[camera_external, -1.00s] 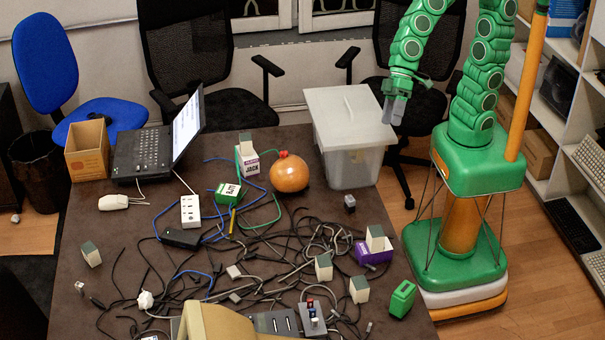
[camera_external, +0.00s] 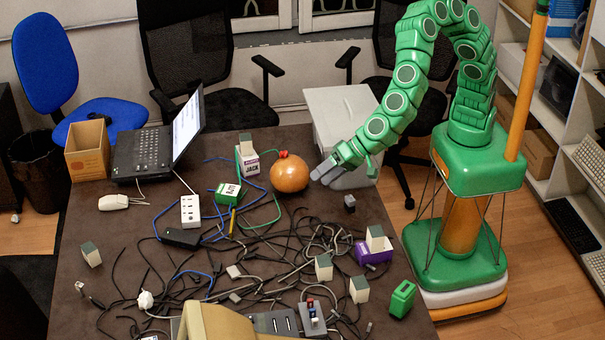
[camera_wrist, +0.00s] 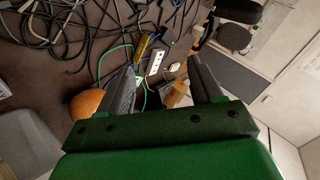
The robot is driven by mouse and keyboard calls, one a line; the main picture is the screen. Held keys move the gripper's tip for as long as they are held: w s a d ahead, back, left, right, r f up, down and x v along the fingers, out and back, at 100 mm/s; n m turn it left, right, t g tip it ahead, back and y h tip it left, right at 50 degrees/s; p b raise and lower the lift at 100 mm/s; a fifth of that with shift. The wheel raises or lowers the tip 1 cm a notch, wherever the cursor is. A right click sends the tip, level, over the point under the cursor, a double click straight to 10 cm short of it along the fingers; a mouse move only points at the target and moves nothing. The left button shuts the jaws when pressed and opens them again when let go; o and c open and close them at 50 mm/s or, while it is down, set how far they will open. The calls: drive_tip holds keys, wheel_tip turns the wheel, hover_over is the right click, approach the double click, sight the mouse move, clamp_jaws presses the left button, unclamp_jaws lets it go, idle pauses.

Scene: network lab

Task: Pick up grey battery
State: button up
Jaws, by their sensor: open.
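A small dark grey block (camera_external: 350,203) stands on the table's right part, just in front of the white tub. It looks like the grey battery, but it is too small to be sure. My gripper (camera_external: 322,172) is above the table's back right, between the orange ball and the tub, up and to the left of the block. It is open and empty. In the wrist view its two grey fingers are apart, with my gripper (camera_wrist: 163,85) facing the cables. I cannot make out the grey block in the wrist view.
The orange ball (camera_external: 290,174) is close to the left of my fingers. The white tub (camera_external: 338,105) stands behind my arm. Tangled cables (camera_external: 262,262) cover the middle.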

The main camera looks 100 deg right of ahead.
drive_tip(key=s+d+f+m+g+h, duration=0.1)
drive_tip(key=s+d+f+h, duration=0.2)
drive_tip(key=f, duration=0.2)
drive_tip(key=s+d+f+m+g+h, duration=0.1)
drive_tip(key=s+d+f+m+h, duration=0.15)
drive_tip(key=f, duration=0.25)
drive_tip(key=g+h, duration=0.2)
drive_tip(key=h, duration=0.4)
hover_over(348, 199)
drive_tip(key=s+a, duration=0.2)
drive_tip(key=s, duration=0.1)
wheel_tip(348, 199, down, 4)
drive_tip(key=shift+m, duration=0.25)
drive_tip(key=shift+w+f, duration=0.15)
drive_tip(key=shift+f, duration=1.65)
drive_tip(key=shift+w+f, duration=0.1)
drive_tip(key=shift+f, duration=1.65)
drive_tip(key=shift+x, duration=2.5)
clamp_jaws()
